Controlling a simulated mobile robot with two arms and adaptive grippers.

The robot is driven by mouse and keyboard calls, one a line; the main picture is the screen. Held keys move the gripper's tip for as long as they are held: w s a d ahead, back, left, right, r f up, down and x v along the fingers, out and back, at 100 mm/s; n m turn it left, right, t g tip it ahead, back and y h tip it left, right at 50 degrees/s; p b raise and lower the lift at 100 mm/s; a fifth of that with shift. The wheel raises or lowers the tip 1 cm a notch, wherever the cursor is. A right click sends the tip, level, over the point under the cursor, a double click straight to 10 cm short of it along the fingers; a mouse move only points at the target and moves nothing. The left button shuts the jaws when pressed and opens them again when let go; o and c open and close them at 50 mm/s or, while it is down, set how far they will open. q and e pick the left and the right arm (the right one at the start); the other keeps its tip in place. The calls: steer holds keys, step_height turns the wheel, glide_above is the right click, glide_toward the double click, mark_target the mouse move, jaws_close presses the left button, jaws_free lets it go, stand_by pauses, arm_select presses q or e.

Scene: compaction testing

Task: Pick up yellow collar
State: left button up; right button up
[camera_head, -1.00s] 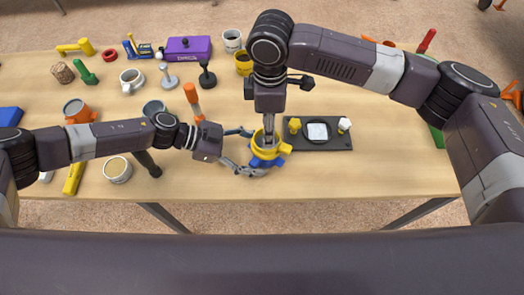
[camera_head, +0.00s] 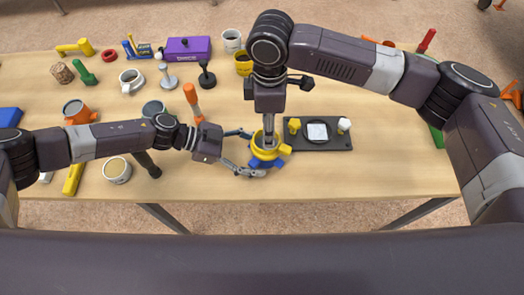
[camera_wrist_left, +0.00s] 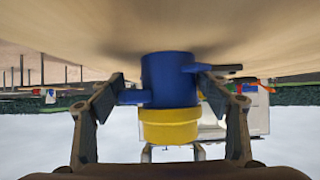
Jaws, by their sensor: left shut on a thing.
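The yellow collar (camera_head: 271,153) sits on top of a blue mold (camera_head: 281,161) near the front middle of the table. My left gripper (camera_head: 254,153) reaches in from the left and is shut on the blue mold, with a finger on each side. The left wrist view shows the mold upside down (camera_wrist_left: 168,82) between the fingers, with the yellow collar (camera_wrist_left: 170,128) below it in the picture. My right gripper (camera_head: 268,136) points straight down over the collar's opening. Its fingers show edge-on, so I cannot tell their spread or whether they touch the collar.
A dark tray (camera_head: 325,143) with a white square and two knobs lies just right of the collar. An orange-handled tool (camera_head: 191,95) stands behind my left gripper. Cups, stamps and a purple box (camera_head: 187,48) fill the back left. The front right of the table is clear.

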steer(key=o, duration=0.5)
steer(key=shift+s, duration=0.3)
steer(key=shift+o, duration=1.3)
steer(key=s+r+m+y, duration=0.1)
steer(key=s+d+r+m+y, duration=0.1)
steer(key=shift+s+d+y, duration=0.2)
steer(key=shift+d+y, duration=0.1)
steer(key=m+t+y, duration=0.1)
steer(key=m+t, duration=0.1)
steer(key=m, duration=0.2)
glide_toward(282, 146)
steer(key=x, duration=1)
steer(key=shift+a+f, duration=0.1)
steer(key=shift+f, duration=0.05)
